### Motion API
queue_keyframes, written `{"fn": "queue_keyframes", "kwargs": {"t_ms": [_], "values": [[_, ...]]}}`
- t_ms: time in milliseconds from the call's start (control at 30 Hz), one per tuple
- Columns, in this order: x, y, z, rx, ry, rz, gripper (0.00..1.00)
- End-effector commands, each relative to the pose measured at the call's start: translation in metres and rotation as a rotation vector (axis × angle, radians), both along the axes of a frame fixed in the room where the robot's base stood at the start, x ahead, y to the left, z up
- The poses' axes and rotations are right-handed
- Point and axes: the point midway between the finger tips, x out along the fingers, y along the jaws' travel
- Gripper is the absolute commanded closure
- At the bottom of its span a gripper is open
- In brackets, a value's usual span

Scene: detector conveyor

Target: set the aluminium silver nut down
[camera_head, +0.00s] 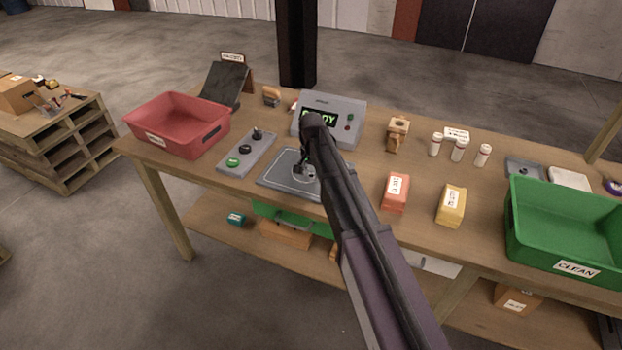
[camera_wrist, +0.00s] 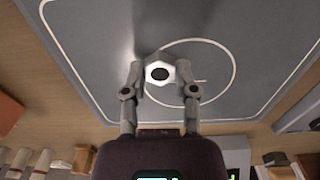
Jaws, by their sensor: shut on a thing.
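The aluminium silver nut (camera_wrist: 157,63) is a pale hexagonal ring with a dark hole. In the wrist view it sits between the two fingertips of my gripper (camera_wrist: 164,76), which is shut on it. Behind it is the grey plate (camera_wrist: 258,45) with a white border and a white circle; the nut overlaps the circle's left part. I cannot tell if the nut touches the plate. In the head view my gripper (camera_head: 304,172) points down over the plate (camera_head: 274,181); the nut cannot be made out clearly there.
Behind the plate stands a grey detector box (camera_head: 345,135) with a partly hidden green display. A button panel (camera_head: 248,153) and a red bin (camera_head: 178,125) are to the left. Orange (camera_head: 395,192) and yellow (camera_head: 451,205) blocks and a green CLEAN bin (camera_head: 560,245) are to the right.

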Motion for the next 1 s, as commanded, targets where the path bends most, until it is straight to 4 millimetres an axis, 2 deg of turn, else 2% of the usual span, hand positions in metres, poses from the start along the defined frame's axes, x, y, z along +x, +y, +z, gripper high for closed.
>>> {"fn": "queue_keyframes", "kwargs": {"t_ms": [533, 567, 667, 1000], "values": [[0.0001, -0.0003, -0.0058, 0.0, 0.0, 0.0, 1.0], [0.0001, -0.0003, -0.0055, 0.0, 0.0, 0.0, 0.6], [0.0001, -0.0003, -0.0046, 0.0, 0.0, 0.0, 0.3], [0.0001, -0.0003, -0.0046, 0.0, 0.0, 0.0, 0.28]]}}
